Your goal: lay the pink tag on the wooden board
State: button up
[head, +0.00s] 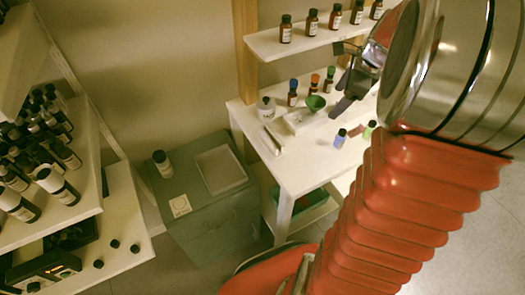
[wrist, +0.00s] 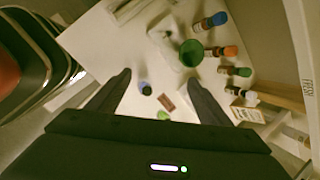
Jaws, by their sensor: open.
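A small flat pinkish-brown piece (wrist: 166,101), which looks like the pink tag, lies on the white table between my finger lines in the wrist view. In the head view it is a small patch (head: 355,131) beside the bottles with blue and green caps. My gripper (wrist: 160,77) is open with nothing between its fingers. In the head view my gripper (head: 343,78) is above the right part of the table, apart from the tag. I cannot make out a separate wooden board in either view.
A blue-capped bottle (head: 340,137) and a green-capped bottle (head: 369,130) stand close to the tag. A green bowl (head: 316,103) sits on a white device behind, with several capped bottles nearby. A bottle shelf (head: 300,40) hangs above. The table's front-left corner is clear.

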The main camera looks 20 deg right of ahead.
jog(key=s+a+r+n, duration=0.2)
jog(key=s+a+n, duration=0.2)
jog(key=a+n, duration=0.4)
jog(key=s+a+r+n+t, duration=0.1)
jog(key=s+a+r+n, duration=0.1)
jog(key=s+a+n, duration=0.3)
jog(key=s+a+r+n, duration=0.2)
jog(key=s+a+n, duration=0.3)
jog(key=a+n, duration=0.8)
jog(key=a, duration=0.4)
jog(key=shift+a, duration=0.2)
jog(key=shift+o, duration=0.7)
jog(key=shift+r, duration=0.1)
jog(key=shift+c, duration=0.4)
